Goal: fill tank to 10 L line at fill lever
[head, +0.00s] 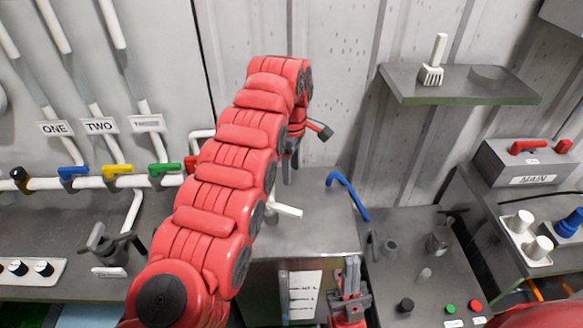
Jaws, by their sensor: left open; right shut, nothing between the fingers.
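The grey metal tank (325,240) stands at the middle, with a white level scale (305,293) on its front; its markings are too small to read. A blue bent lever (348,195) rises at the tank's right edge. A white lever-like piece (287,210) sticks out beside my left arm. My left arm reaches up across the view, and its gripper (290,165) points down above the back of the tank, open, partly hidden by the arm. My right gripper (350,278) is shut and empty in front of the tank, right of the scale. I cannot tell which piece is the fill lever.
White pipes with blue (72,172), yellow (117,169) and green (164,169) valves run along the left wall, under signs ONE and TWO. A shelf (460,92) holds a white brush (433,65). A MAIN switch box (530,165) and button panel (425,285) stand right.

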